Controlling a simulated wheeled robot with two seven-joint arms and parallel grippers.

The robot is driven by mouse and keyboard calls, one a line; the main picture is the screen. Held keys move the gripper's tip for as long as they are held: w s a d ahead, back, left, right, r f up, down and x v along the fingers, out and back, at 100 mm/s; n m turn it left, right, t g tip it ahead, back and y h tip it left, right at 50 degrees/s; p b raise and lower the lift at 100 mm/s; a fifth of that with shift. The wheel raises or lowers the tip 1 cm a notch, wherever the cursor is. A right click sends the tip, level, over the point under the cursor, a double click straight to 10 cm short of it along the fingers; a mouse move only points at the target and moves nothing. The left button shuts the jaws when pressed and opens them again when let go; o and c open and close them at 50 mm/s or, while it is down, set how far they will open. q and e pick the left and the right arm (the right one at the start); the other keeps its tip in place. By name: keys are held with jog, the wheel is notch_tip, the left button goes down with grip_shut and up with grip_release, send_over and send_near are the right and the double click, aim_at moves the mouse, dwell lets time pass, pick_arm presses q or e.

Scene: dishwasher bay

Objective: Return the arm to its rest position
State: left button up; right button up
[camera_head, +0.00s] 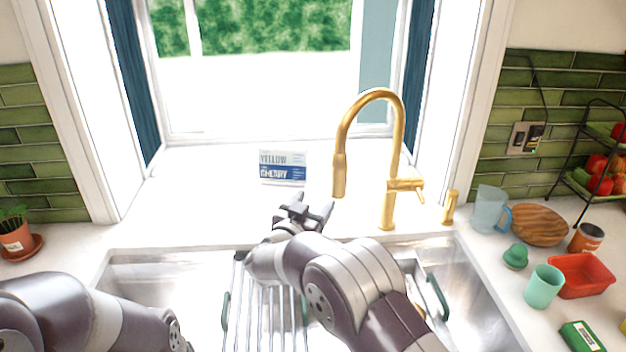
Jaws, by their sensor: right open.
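My right gripper (304,208) is open and empty, above the back edge of the sink, at the end of my right arm (345,275). The arm reaches up from the bottom right across the sink and hides part of the rack. My left arm (70,315) comes in at the bottom left corner. Its gripper is outside the picture.
A dish rack (266,315) sits over the sink (165,275). A gold faucet (388,190) rises just right of my right gripper. A printed box (283,168) stands behind it.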

jog(key=s+a+f+n+g+y, duration=0.35)
jog(key=a+f+n+y, duration=0.2)
jog(key=f+y, duration=0.35)
jog(key=s+d+f+n+g+y, duration=0.1)
jog(key=s+f+g, duration=0.4)
jog(key=s, duration=0.3)
jog(key=s+d+r+g+h, duration=0.1)
jog(key=s+d+g, duration=0.2)
jog(key=s+d, duration=0.6)
jog(key=s+d+r+g+h, duration=0.1)
jog(key=s+d+g, duration=0.2)
jog(key=s+d, duration=0.7)
jog(key=s, duration=0.4)
jog(key=shift+s+d+r, duration=0.15)
jog(key=shift+s+r, duration=0.05)
jog(key=shift+s, duration=0.1)
